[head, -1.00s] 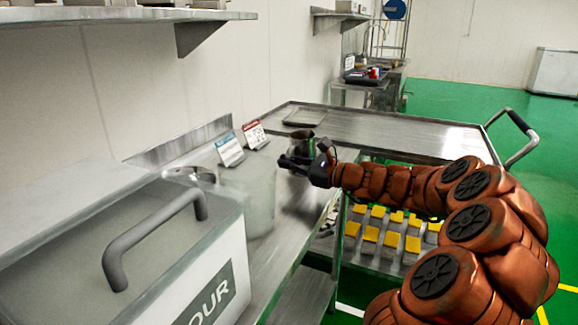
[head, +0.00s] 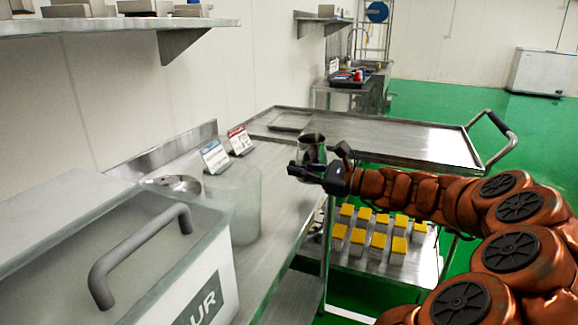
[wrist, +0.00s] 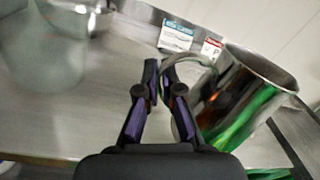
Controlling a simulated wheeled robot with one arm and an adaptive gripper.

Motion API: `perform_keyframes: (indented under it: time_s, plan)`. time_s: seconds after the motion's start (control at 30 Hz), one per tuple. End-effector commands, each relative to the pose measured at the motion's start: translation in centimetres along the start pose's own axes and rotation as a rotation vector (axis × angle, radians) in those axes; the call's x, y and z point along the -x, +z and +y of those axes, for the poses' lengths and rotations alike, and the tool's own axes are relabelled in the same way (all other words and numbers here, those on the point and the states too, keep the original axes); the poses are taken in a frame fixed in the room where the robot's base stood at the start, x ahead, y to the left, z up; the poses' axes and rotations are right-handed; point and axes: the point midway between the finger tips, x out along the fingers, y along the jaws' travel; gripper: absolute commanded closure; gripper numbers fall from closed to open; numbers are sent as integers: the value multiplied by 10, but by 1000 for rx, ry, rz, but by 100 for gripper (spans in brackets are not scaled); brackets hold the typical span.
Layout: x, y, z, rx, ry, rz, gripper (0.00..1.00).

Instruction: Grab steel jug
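The steel jug (head: 312,149) is a shiny open-topped cup at the bench's right edge in the head view. In the wrist view the jug (wrist: 245,95) stands large on the right, leaning in the picture, with its curved handle toward my fingers. My gripper (head: 318,172) is in front of the jug. In the wrist view my gripper (wrist: 158,66) has its two fingertips close together at the handle, and it appears shut on it. The jug's lower part is hidden behind the gripper in the head view.
A clear canister (head: 235,203), a steel bowl (head: 175,185) and two placards (head: 228,148) are on the bench at left. The large grey machine (head: 160,260) fills the lower left. A cart (head: 400,138) stands behind, with a flat tray (head: 290,122) nearby. Yellow-topped blocks (head: 378,240) sit below.

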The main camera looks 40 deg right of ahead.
Motion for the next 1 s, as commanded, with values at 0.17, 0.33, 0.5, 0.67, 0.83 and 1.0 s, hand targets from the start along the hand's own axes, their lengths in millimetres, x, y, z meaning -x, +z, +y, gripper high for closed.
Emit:
perform_keyframes:
  time_s: [0.17,0.33,0.5,0.67,0.83,1.0]
  plan:
    - [19,5,4,0,-1,-2,100]
    - [35,8,8,0,-2,-2,100]
    - [48,11,11,-1,-3,-1,100]
    - [58,13,14,0,-3,-1,100]
    - [65,15,16,0,-2,-2,100]
    - [68,16,17,0,0,-3,100]
